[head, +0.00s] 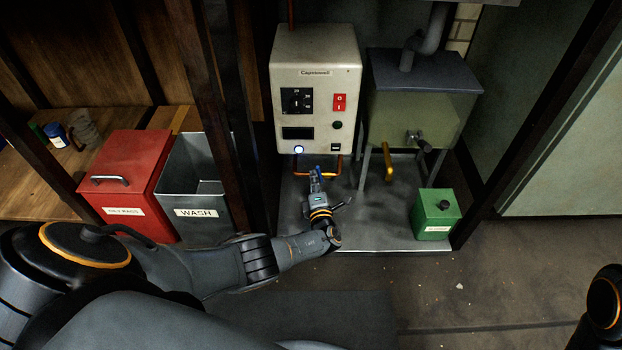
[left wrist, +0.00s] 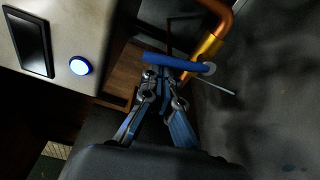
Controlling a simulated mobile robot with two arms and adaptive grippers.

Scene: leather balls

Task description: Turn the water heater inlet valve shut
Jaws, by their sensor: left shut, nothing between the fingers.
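The cream water heater (head: 315,85) hangs at the back of the alcove, with a copper pipe (head: 339,165) below it. In the left wrist view the pipe carries a brass valve body (left wrist: 208,48) with a blue lever (left wrist: 172,62). The lever lies crosswise to the pipe there. My left gripper (head: 317,184) is below the heater, at the valve. In the left wrist view my left gripper (left wrist: 164,88) is shut and empty, its fingertips close to the lever; I cannot tell whether they touch. My right gripper is out of view.
A red bin (head: 122,180) and a metal WASH bin (head: 196,185) stand left, beyond a dark post (head: 218,110). The front floor is mostly clear.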

